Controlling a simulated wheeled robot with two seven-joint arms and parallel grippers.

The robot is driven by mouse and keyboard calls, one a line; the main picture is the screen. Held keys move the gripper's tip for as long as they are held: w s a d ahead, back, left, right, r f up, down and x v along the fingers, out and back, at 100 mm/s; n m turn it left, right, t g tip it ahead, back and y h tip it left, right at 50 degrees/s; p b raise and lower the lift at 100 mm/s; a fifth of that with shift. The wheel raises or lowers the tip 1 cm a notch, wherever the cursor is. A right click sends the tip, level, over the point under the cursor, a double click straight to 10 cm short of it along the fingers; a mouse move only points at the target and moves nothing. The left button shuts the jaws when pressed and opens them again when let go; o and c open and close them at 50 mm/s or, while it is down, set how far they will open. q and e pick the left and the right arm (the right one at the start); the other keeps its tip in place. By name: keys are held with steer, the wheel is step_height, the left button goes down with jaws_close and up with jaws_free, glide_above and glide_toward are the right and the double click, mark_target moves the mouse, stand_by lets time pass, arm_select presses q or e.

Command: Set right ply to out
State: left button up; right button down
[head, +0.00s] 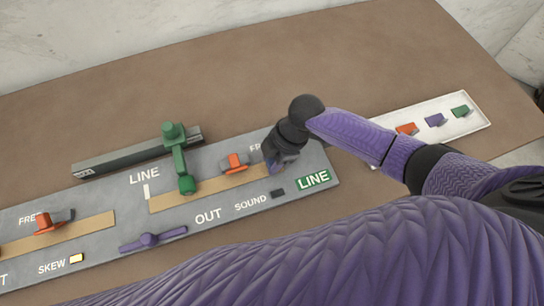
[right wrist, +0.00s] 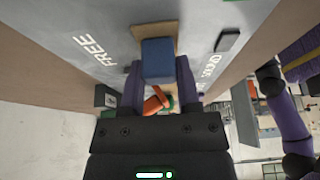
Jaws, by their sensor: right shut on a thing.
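The grey panel (head: 215,212) carries a tan strip (head: 205,193) on its right half, with FREE partly hidden above and OUT below. My right gripper (head: 278,160) points down at the strip's right end. In the right wrist view its purple fingers (right wrist: 158,78) are shut on a blue block (right wrist: 158,50) at the strip. An orange piece (head: 236,162) on a dark base sits left of the gripper; an orange piece also shows between the fingers in the right wrist view (right wrist: 155,100). My left gripper is in neither view.
A purple lever (head: 150,240) lies near OUT. Another orange piece (head: 47,224) sits on the left strip. A white tray (head: 470,127) holds small coloured pieces.

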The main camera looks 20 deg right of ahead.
mark_target(305, 156)
steer(key=d+b, duration=0.1)
steer(key=d, duration=0.7)
steer(key=shift+w+d, duration=0.1)
steer(key=shift+w, duration=0.05)
steer(key=shift+d, duration=0.1)
steer(key=shift+c, duration=1.6)
jaws_free()
steer(key=shift+d, duration=0.15)
steer(key=p+v, duration=0.2)
steer(key=v, duration=0.8)
steer(key=shift+p, duration=0.35)
